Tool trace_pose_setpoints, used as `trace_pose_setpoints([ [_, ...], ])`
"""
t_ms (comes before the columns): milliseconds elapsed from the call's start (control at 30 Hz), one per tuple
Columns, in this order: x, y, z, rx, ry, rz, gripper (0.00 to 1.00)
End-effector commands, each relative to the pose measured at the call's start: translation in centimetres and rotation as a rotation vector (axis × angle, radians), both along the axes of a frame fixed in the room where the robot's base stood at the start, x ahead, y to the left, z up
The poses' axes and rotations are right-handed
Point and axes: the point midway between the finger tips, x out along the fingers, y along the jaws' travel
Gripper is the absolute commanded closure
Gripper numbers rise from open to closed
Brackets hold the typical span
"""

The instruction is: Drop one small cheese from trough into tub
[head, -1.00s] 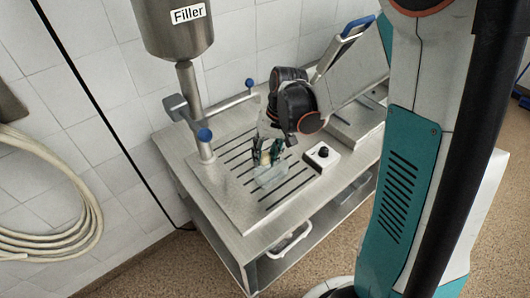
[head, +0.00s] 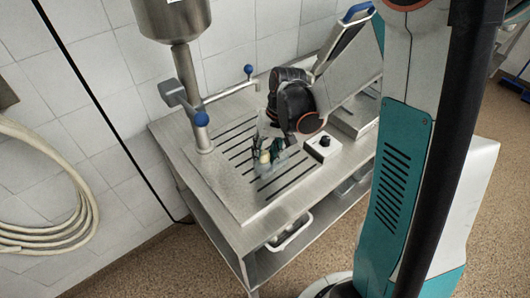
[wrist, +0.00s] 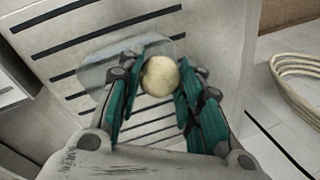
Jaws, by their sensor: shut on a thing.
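A small round pale-yellow cheese (wrist: 160,76) is between the teal fingers of my gripper (wrist: 157,92) in the wrist view. In the head view the cheese (head: 265,157) shows at the tips of my gripper (head: 265,152), which is shut on it above the slotted steel worktop. A clear, see-through container (wrist: 105,68) is under and beside the cheese in the wrist view. Whether it is the tub, and whether the cheese is inside its rim or above it, I cannot tell. I cannot make out a trough or other cheeses.
The steel worktop (head: 222,185) has dark slots. A filler column (head: 190,90) with blue-knobbed levers stands at its back left. A white box with a black knob (head: 322,146) is right of my gripper. A white basket (head: 290,232) sits on the lower shelf.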

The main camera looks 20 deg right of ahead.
Motion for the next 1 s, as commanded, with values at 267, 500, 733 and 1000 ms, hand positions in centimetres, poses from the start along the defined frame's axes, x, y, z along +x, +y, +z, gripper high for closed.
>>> trace_pose_setpoints([
  [267,0.00,0.00,0.00,0.000,0.000,0.000,0.88],
  [500,0.00,0.00,0.00,0.000,0.000,0.000,0.43],
  [733,0.00,0.00,-0.01,0.000,0.000,0.000,0.30],
  [1000,0.00,0.00,0.00,0.000,0.000,0.000,0.23],
])
